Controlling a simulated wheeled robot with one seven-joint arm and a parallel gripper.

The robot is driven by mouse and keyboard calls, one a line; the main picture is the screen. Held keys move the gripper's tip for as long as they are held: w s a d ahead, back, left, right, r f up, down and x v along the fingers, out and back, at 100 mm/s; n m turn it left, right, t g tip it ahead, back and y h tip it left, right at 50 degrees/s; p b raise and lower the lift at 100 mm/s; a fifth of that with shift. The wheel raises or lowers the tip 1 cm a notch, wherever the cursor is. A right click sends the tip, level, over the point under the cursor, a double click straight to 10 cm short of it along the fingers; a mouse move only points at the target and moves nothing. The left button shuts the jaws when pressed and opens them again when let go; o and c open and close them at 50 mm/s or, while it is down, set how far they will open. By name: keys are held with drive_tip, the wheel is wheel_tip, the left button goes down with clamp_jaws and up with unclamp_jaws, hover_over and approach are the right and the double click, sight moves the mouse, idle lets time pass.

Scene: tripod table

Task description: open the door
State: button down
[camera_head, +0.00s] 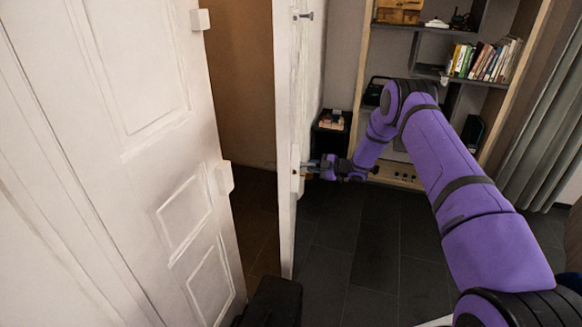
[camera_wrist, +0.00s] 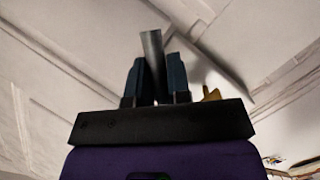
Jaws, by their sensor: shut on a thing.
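The white door (camera_head: 287,120) stands upright near the middle of the head view, seen mostly along its narrow edge. My gripper (camera_head: 311,168) is at its right-hand face, at about handle height. In the wrist view, the two dark blue fingers are shut on a grey bar-like handle (camera_wrist: 151,48) that stands up between them. A small yellow-gold piece (camera_wrist: 212,94) shows right of the fingers. The pale panelled door surface fills the wrist background. How the handle joins the door is hidden.
A white panelled leaf (camera_head: 150,150) with small white blocks on its edge stands at left. A brown gap (camera_head: 240,80) lies between it and the door. A bookshelf (camera_head: 465,83) and a grey curtain (camera_head: 545,130) stand at right. Dark tiled floor (camera_head: 345,240) is clear below my arm.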

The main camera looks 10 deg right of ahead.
drive_tip(key=s+d, duration=0.1)
drive_tip(key=d, duration=1.3)
drive_tip(key=shift+n+g+y, duration=0.3)
drive_tip(key=shift+n+g, duration=0.1)
drive_tip(key=shift+s+d+r, duration=0.1)
drive_tip(key=c, duration=1.2)
unclamp_jaws()
drive_tip(key=shift+s, duration=0.1)
drive_tip(key=shift+o, duration=0.5)
drive_tip(key=v, duration=1)
drive_tip(key=shift+s+d, duration=0.2)
drive_tip(key=shift+d, duration=0.15)
